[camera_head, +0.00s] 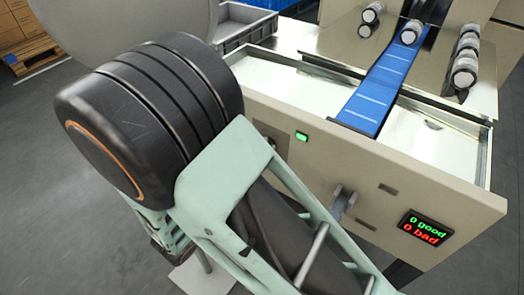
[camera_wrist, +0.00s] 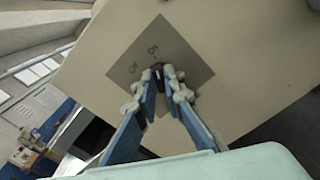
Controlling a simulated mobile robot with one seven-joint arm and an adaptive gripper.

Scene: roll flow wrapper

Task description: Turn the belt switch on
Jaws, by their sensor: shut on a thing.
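In the wrist view, the belt switch (camera_wrist: 157,68) is a small dark knob on a square grey plate (camera_wrist: 185,52) with "Off" and "On" lettering. The plate is on the beige machine panel and looks turned in this view. My gripper (camera_wrist: 161,73) has its two blue-grey fingers closed together at the knob, with the tips on either side of it. The fingertips cover part of the knob, and its exact angle is hard to tell. In the head view, my arm hides much of the area in front of the panel.
The beige machine (camera_head: 390,190) has a blue belt (camera_head: 383,85) running away from me. A green light (camera_head: 301,136) is lit on its front. A display (camera_head: 425,228) reads "0 good" and "0 bad". Grey crates (camera_head: 245,28) stand behind. Floor at left is open.

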